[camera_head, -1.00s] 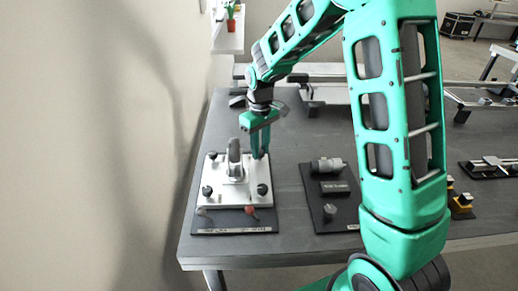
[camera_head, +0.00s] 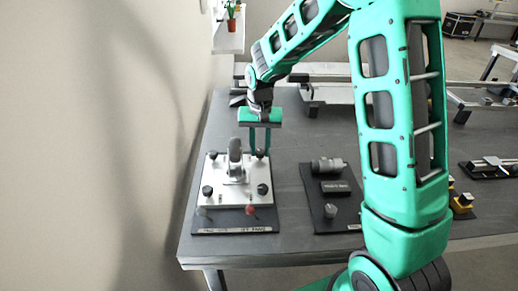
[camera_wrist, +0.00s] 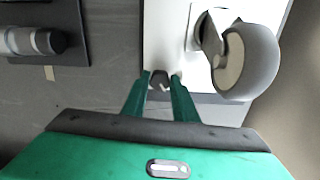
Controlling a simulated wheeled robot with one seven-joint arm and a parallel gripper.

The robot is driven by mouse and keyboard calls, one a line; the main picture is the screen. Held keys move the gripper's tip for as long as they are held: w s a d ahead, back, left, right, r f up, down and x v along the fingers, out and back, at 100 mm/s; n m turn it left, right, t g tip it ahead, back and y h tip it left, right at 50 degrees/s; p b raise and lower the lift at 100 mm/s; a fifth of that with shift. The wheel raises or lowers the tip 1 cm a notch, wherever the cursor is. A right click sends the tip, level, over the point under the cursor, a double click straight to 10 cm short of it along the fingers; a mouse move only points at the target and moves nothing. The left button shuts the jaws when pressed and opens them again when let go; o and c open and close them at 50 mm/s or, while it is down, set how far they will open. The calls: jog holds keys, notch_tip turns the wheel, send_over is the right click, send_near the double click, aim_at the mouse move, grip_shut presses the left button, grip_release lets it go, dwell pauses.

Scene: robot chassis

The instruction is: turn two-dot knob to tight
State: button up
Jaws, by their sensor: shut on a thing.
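A white plate (camera_head: 228,200) on a black base carries black knobs near its corners and an upright grey rounded piece in the middle. My gripper (camera_head: 260,152) points down at the far right corner knob. In the wrist view, my gripper (camera_wrist: 162,82) has its green fingers on either side of this dark knob (camera_wrist: 160,80) and is shut on it. A pale mark shows on the knob's top, but I cannot make out dots. The near left knob (camera_head: 208,190), near right knob (camera_head: 262,189) and far left knob (camera_head: 212,156) are free. Their dots are too small to read.
The grey rounded piece (camera_head: 235,158) stands close to the gripped knob; it also shows in the wrist view (camera_wrist: 248,62). A red-topped part (camera_head: 250,210) sits at the base's front. Another black board (camera_head: 318,212) with metal parts lies to the right. Bare table separates the boards.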

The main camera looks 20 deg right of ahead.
aim_at(260, 151)
jog(key=shift+w+r+m, duration=0.15)
jog(key=shift+w+m, duration=0.1)
jog(key=shift+m, duration=0.15)
jog(key=o, duration=1)
jog(key=shift+o, duration=0.3)
jog(key=shift+s, duration=0.1)
notch_tip(260, 151, up, 11)
jog(key=shift+f, duration=0.2)
